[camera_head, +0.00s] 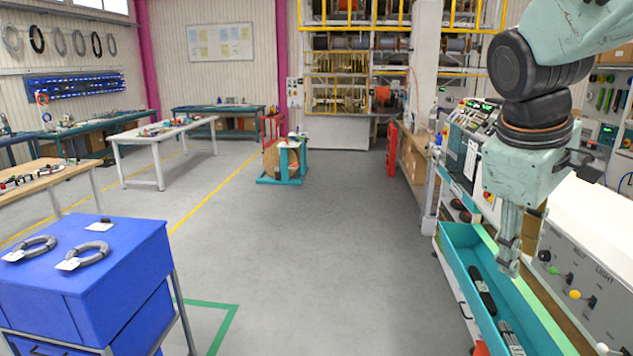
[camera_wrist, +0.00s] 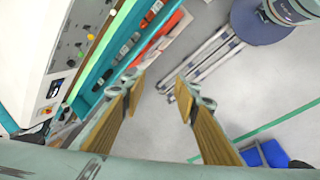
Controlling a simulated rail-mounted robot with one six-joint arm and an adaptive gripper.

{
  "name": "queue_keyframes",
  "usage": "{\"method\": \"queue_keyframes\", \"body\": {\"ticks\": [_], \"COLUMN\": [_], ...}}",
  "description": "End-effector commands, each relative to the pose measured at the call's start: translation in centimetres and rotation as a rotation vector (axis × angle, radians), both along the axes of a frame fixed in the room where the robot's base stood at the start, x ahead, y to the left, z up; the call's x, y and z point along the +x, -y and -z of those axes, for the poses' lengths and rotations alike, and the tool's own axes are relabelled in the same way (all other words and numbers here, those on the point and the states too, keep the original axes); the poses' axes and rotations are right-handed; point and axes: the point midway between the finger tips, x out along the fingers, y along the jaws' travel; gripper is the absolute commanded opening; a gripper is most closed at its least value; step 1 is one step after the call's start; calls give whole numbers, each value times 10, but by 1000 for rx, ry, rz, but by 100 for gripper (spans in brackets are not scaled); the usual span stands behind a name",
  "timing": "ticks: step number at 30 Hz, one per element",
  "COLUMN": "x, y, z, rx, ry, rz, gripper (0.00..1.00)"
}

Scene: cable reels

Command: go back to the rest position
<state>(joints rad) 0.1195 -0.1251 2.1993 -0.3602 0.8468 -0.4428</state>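My gripper (camera_head: 509,262) hangs pointing down at the right in the head view, over the teal tray (camera_head: 464,272) beside the control panel. In the wrist view my gripper (camera_wrist: 159,84) has its two tan-padded fingers spread apart, with bare grey floor seen between them and nothing held. The arm is bent, coming in from the upper right of the head view.
Dark objects (camera_head: 482,291) lie in the tray. A grey panel with knobs (camera_head: 580,285) stands just right of my gripper. A blue cabinet (camera_head: 85,275) with cable coils is at left. The central floor (camera_head: 300,250) is clear.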

Motion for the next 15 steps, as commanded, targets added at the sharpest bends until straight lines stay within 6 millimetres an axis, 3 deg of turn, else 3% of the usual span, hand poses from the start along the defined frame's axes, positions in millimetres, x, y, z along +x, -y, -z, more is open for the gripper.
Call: {"method": "queue_keyframes", "body": {"ticks": [15], "x": [-83], "y": [-58], "z": [9], "rx": [146], "ry": [97], "rz": [171], "gripper": [28]}}
